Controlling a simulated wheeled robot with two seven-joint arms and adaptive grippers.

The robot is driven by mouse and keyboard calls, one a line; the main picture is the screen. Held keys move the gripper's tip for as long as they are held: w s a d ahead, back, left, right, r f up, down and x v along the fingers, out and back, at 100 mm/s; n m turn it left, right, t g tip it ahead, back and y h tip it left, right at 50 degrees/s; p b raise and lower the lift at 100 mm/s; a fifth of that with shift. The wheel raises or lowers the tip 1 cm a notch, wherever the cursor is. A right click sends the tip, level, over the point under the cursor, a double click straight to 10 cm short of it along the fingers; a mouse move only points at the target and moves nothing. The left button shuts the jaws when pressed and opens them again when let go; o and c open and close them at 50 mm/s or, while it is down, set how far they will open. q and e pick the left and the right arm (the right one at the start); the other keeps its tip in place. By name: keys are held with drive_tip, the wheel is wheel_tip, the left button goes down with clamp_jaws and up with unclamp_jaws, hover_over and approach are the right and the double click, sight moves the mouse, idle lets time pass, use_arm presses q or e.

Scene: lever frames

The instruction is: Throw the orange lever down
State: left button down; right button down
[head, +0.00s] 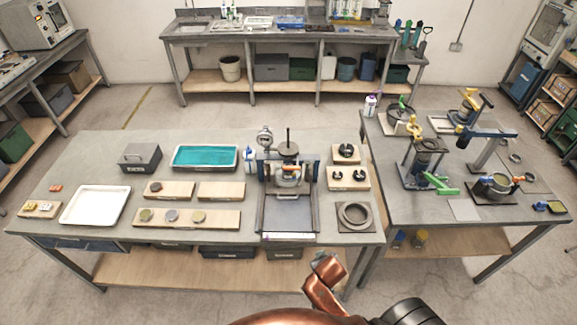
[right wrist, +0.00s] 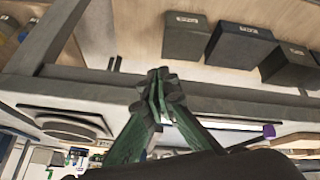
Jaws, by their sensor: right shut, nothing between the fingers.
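No lever that I can clearly tell as the orange one shows. Small orange parts (head: 518,180) show beside a round pot (head: 494,189) at the front right of the right table, too small to tell their shape. My right gripper (right wrist: 158,80) is shut and empty in the right wrist view, in front of a grey table edge, touching nothing that I can make out. It does not show clearly in the head view. My left gripper is not in view.
A press-like frame (head: 287,172) stands on the middle table (head: 262,138), near its right end. A white tray (head: 95,206) and a teal tray (head: 205,157) lie to its left. Dark labelled bins (right wrist: 240,43) sit on the lower shelf. A purple-tipped rod (right wrist: 268,131) shows beside my right gripper.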

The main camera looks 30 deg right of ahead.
drive_tip(key=w+r+m+t+h+p, duration=0.1)
drive_tip(key=w+r+m+t+h, duration=0.3)
drive_tip(key=w+r, duration=1.9)
wheel_tip(320, 180, up, 5)
drive_tip(key=t+h, duration=0.1)
drive_tip(key=t, duration=0.2)
drive_tip(key=shift+w+a+f+m, duration=0.15)
drive_tip(key=shift+w+f+m, duration=0.1)
drive_tip(key=shift+m, duration=0.15)
drive_tip(key=p, duration=0.2)
hover_over(288, 167)
drive_tip(key=s+a, duration=0.1)
drive_tip(key=s, duration=0.1)
wheel_tip(288, 167, down, 2)
drive_tip(key=shift+t, duration=0.3)
drive_tip(key=shift+w+f+p, duration=0.15)
drive_tip(key=shift+f+p, duration=0.15)
drive_tip(key=shift+f, duration=1.95)
